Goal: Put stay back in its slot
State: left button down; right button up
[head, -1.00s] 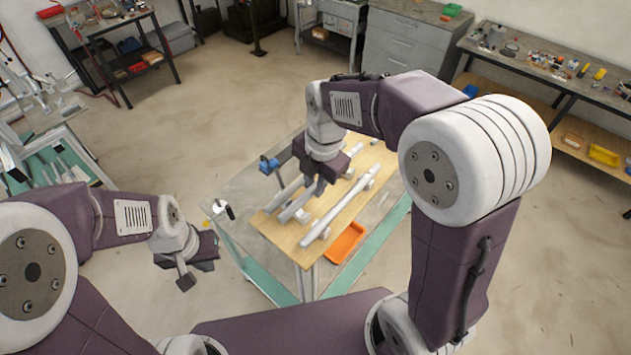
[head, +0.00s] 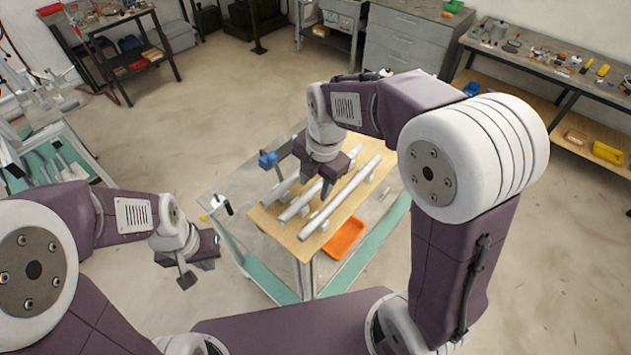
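A wooden jig board (head: 297,246) lies on the table, bearing pale tubes on small white blocks. The tubes are a short left one (head: 273,197), a middle one (head: 292,211) and a long right one (head: 352,182). I cannot tell which is the stay. My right gripper (head: 316,182) points down over the middle tube, its fingers spread on either side of it. The far part of that tube is hidden by the gripper. My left gripper (head: 197,275) hangs off the table's left side, its fingers apart and empty.
An orange tray (head: 344,238) sits at the table's right front. A blue clamp-like part (head: 267,160) stands at the back left, and a black-handled tool (head: 228,207) lies at the left edge. A side bench (head: 62,160) holds more tubes at far left.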

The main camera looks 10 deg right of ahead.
jog(key=shift+r, duration=0.3)
notch_tip(320, 180, up, 8)
jog(key=s+b, duration=0.1)
jog(key=shift+d+r, duration=0.2)
jog(key=shift+d, duration=0.2)
